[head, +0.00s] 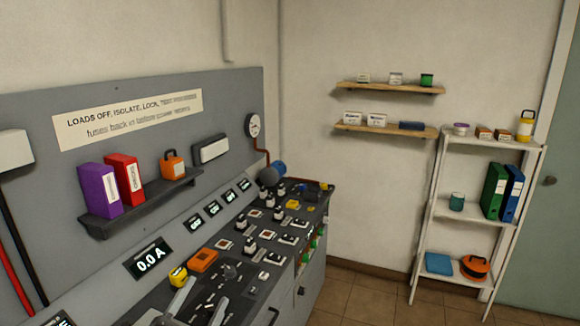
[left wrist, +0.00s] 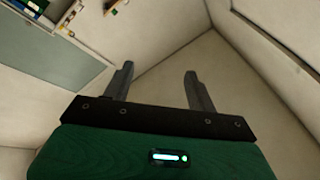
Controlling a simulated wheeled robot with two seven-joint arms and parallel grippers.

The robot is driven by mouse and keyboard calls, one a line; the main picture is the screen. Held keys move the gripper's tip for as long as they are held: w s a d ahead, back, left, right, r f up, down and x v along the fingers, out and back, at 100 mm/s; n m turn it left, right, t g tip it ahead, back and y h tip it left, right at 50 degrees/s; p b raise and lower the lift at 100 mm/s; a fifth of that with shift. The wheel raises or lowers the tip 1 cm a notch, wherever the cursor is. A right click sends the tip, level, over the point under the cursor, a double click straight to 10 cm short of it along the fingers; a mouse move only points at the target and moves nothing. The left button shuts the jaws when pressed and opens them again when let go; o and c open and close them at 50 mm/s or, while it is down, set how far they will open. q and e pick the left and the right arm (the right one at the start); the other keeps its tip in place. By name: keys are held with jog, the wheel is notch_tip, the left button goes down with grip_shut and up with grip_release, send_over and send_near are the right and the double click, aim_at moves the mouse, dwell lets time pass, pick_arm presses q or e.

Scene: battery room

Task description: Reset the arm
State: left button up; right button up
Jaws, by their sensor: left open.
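My left gripper (head: 207,290) shows at the bottom of the head view, its two grey fingers apart in front of the lower end of the control console (head: 262,250). In the left wrist view the same gripper (left wrist: 159,70) has its fingers spread with nothing between them. My right gripper is in neither view.

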pick_arm(q)
jog(key=s+a+f+n+g+y, duration=0.3)
jog(key=a+f+n+g+y, duration=0.1)
jog(key=f, duration=0.4)
jog(key=s+a+f+n+g+y, duration=0.3)
jog(key=f+n+y, duration=0.15)
jog(key=f, duration=0.45)
jog(key=s+f+n+g+h, duration=0.1)
jog(key=s+f+g, duration=0.4)
jog(key=s+f, duration=0.3)
jog(key=s+f+n+g, duration=0.1)
jog(key=s+f+g, duration=0.4)
jog(key=s, duration=0.5)
notch_tip(320, 180, down, 33)
jog(key=g+b, duration=0.1)
jog(key=b, duration=0.3)
jog(key=s+a+f+b, duration=0.1)
jog(key=s+f+b, duration=0.1)
jog(key=s+f, duration=0.7)
jog(key=s+a+f+g+b, duration=0.1)
jog(key=s+a+f+b, duration=0.1)
jog(key=s+f, duration=0.8)
notch_tip(320, 180, down, 6)
jog(key=shift+a+f+g, duration=0.1)
jog(key=shift+a+g, duration=0.1)
jog(key=shift+g, duration=0.1)
jog(key=shift+s, duration=0.25)
jog(key=shift+c, duration=0.5)
